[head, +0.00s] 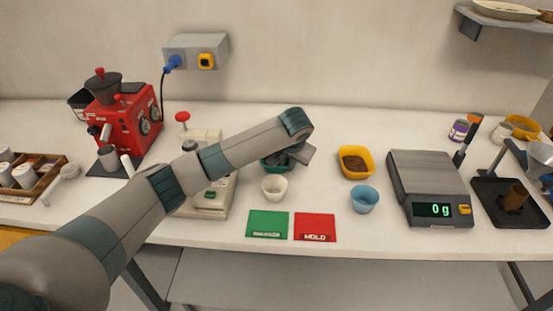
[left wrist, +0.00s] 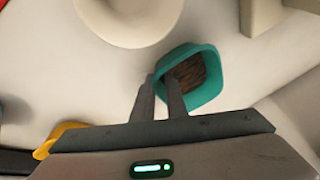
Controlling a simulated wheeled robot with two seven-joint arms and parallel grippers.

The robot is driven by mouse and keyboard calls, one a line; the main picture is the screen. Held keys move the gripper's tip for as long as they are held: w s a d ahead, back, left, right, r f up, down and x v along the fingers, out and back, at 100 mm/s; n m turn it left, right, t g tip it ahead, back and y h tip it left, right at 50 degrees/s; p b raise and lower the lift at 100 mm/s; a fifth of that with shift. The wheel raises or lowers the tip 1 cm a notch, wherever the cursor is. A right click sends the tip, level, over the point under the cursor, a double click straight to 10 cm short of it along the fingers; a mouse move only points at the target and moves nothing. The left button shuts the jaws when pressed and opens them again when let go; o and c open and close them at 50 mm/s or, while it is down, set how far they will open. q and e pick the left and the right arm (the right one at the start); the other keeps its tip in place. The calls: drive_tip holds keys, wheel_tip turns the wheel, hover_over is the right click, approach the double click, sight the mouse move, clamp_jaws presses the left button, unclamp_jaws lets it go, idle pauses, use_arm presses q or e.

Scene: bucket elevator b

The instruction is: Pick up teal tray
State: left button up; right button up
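The teal tray (left wrist: 209,95) holds dark brown granules and shows beside my left gripper (left wrist: 160,80) in the left wrist view. One finger is inside the tray and the other outside, with its near wall between them. The fingers are close together and look shut on that wall. In the head view the teal tray (head: 268,166) is mostly hidden behind my left gripper (head: 287,160), which points down over it. The tray looks upright; I cannot tell whether it touches the table. My right gripper is not in view.
A white cup (head: 274,188) stands just in front of the tray. A yellow tray (head: 368,165) and blue cup (head: 364,200) stand to its right. A pale machine (head: 207,203) is on the left under my arm. A scale (head: 425,178) stands further right. Green (head: 267,222) and red (head: 314,226) mats lie in front.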

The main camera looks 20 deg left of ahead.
use_arm(q)
clamp_jaws()
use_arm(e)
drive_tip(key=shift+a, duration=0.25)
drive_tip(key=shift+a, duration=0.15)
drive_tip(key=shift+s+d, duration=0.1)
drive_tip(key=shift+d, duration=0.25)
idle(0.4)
use_arm(q)
drive_tip(key=shift+r, duration=0.1)
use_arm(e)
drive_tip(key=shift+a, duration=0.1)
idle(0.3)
